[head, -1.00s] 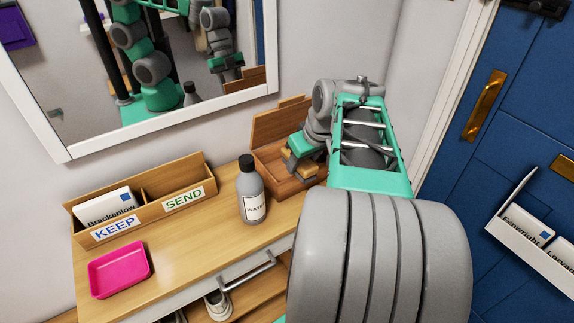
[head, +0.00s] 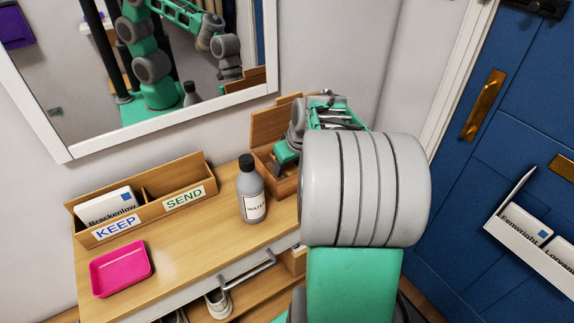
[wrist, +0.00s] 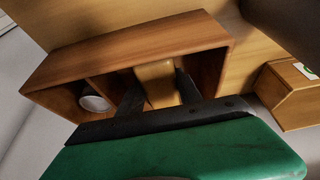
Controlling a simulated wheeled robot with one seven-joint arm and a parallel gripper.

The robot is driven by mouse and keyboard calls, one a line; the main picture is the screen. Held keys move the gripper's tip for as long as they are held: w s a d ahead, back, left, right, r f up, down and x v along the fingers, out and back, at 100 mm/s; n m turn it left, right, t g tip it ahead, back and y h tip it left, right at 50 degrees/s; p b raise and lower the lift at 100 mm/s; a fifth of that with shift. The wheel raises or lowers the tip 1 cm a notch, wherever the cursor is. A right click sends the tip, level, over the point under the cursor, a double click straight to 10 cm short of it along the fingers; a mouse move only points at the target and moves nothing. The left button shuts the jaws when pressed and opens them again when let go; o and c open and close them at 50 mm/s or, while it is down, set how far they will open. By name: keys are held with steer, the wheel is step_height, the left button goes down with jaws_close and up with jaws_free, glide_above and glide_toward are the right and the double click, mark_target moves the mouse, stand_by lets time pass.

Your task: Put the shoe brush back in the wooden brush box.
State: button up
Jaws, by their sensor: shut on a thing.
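The wooden brush box (head: 285,188) stands on the shelf against the wall, lid (head: 270,124) raised. In the wrist view the box (wrist: 130,52) shows its open top, a divider and a pale round item (wrist: 94,101) in the left compartment. My gripper (head: 279,166) is at the box opening. In the wrist view my gripper (wrist: 160,92) is shut on the shoe brush (wrist: 156,80), a tan wooden block between the dark fingers. The brush lies over or in the larger compartment; its depth and underside are hidden. In the head view the brush is hidden.
A grey bottle (head: 251,190) with a black cap stands close left of the box. A KEEP/SEND letter holder (head: 150,205) and a pink tray (head: 121,269) are further left. A mirror (head: 140,70) hangs above; a blue door (head: 510,130) is at right.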

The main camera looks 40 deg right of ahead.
steer(key=shift+f, duration=0.2)
steer(key=o, duration=1.2)
steer(key=shift+r, duration=0.1)
steer(key=shift+r, duration=0.3)
steer(key=v, duration=1.1)
steer(key=shift+s+r+p, duration=0.2)
steer(key=shift+r+p, duration=0.1)
